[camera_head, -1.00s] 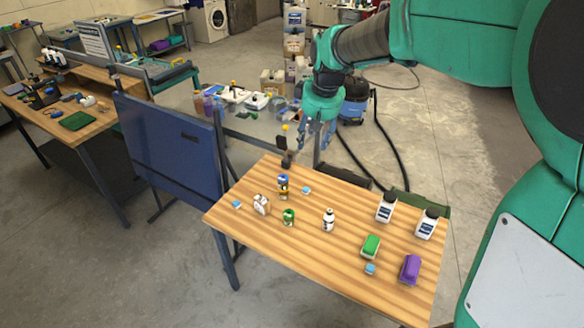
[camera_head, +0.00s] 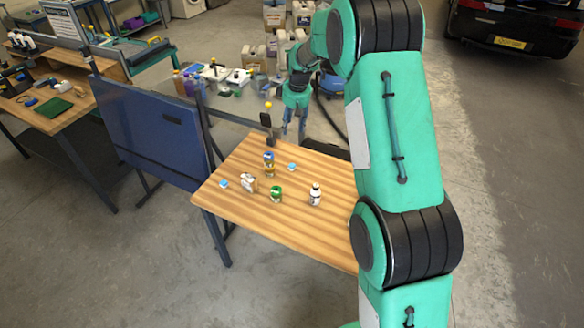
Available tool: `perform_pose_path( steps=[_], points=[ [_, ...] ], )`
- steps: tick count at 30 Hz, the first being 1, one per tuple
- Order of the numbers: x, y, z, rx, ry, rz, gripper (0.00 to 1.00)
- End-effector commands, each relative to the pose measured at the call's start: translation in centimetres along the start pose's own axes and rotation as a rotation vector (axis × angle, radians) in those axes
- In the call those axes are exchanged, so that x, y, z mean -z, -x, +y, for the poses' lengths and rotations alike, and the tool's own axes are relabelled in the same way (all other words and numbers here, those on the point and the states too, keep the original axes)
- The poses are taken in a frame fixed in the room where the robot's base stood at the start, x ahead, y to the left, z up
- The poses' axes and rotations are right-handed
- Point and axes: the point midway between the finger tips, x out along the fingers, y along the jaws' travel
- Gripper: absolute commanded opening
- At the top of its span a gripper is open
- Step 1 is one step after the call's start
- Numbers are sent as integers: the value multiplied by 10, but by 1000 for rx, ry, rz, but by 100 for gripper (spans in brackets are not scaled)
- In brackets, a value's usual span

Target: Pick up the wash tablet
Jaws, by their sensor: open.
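Two small light-blue and white blocks that look like wash tablets lie on the wooden table (camera_head: 270,224). One wash tablet (camera_head: 224,184) is near the left edge; the other wash tablet (camera_head: 292,167) is nearer the far edge, right of a blue-and-yellow can. My gripper (camera_head: 293,136) is open and empty, fingers pointing down, past the table's far edge and above the farther tablet in the picture. It touches neither tablet. My arm hides the right part of the table, including a similar light-blue block seen there earlier.
Near the tablets stand a blue-and-yellow can (camera_head: 269,164), a white jug-like item (camera_head: 248,182), a green-and-white can (camera_head: 276,194) and a white bottle with a dark cap (camera_head: 315,195). A blue panel (camera_head: 150,140) stands left of the table. The table's front is clear.

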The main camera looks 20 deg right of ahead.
Motion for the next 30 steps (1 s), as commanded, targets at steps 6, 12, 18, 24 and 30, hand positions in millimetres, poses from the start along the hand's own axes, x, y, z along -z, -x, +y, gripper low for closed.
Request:
perform_pose_path(
  steps=[6, 12, 18, 24, 30],
  points=[
    [8, -68, 25, 23, 38, -23, 48],
    [10, -126, 42, 41, 73, -39, 48],
    [9, -162, 50, 52, 96, -48, 48],
    [9, -170, 53, 54, 102, -49, 48],
    [9, -170, 53, 54, 102, -49, 48]
  ],
)
